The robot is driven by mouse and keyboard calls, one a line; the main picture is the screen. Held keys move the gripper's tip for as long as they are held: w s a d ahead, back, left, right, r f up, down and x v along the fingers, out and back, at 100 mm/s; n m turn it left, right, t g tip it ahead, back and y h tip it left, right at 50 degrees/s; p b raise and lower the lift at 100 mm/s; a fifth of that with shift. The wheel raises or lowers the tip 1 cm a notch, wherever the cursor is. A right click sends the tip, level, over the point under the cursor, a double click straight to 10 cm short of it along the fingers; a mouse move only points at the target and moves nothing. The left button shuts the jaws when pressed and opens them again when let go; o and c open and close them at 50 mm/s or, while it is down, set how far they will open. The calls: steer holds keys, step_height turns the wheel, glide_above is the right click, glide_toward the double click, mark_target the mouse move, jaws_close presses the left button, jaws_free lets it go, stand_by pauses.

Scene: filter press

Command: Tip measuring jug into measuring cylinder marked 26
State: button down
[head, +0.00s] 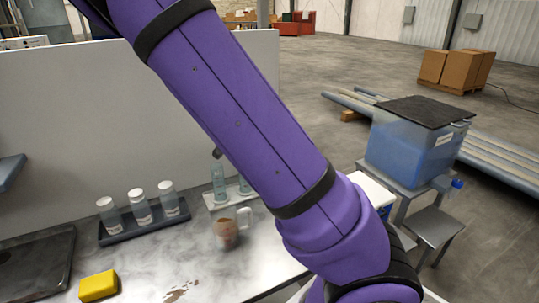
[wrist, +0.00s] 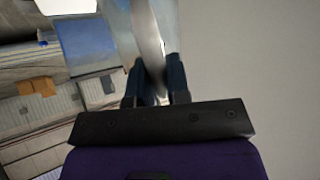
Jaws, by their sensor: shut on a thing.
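My gripper (wrist: 155,88) is shut on a pale, shiny upright strip (wrist: 150,40) in the wrist view, which looks like part of the measuring jug; the rest of it is unclear. In the head view my arm hides the gripper. A clear vessel with a pale handle and brown contents (head: 226,234) shows blurred at the worktop's middle; I cannot tell whether it is the held jug. Two greenish measuring cylinders, one on the left (head: 218,180) and one on the right (head: 244,186), stand behind it, partly hidden by my arm. Their marks are not readable.
Three lidded, labelled jars (head: 140,208) stand in a dark tray (head: 118,238) to the left. A yellow sponge (head: 98,286) and a brown spill (head: 178,292) are near the front. A pale panel (head: 60,100) backs the worktop. A blue-filled tank (head: 408,150) stands to the right.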

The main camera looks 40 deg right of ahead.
steer(key=shift+d+r+y, duration=0.2)
steer(key=shift+d+y, duration=0.2)
steer(key=shift+d, duration=0.05)
steer(key=shift+w+d+r, duration=0.1)
steer(key=shift+r, duration=0.15)
steer(key=shift+d+g+y, duration=0.15)
steer(key=shift+g+y, duration=0.25)
steer(key=shift+y, duration=0.1)
steer(key=shift+r, duration=0.1)
steer(key=shift+w+d+m+g+y+b, duration=0.2)
steer(key=shift+d+y+b, duration=0.15)
steer(key=shift+d+y, duration=0.2)
steer(key=shift+w+d+m+g+y+b, duration=0.1)
steer(key=shift+d+g+y+b, duration=0.1)
steer(key=shift+d+y+b, duration=0.35)
steer(key=shift+w+a+y, duration=0.1)
steer(key=shift+y, duration=0.2)
steer(key=shift+d+b, duration=0.25)
steer(key=shift+b, duration=0.1)
steer(key=shift+w+d+y+b, duration=0.1)
steer(key=shift+y+b, duration=0.2)
steer(key=shift+b, duration=0.2)
steer(key=shift+w+d+g+y+b, duration=0.25)
steer(key=shift+d+y+b, duration=0.3)
steer(key=shift+b, duration=0.35)
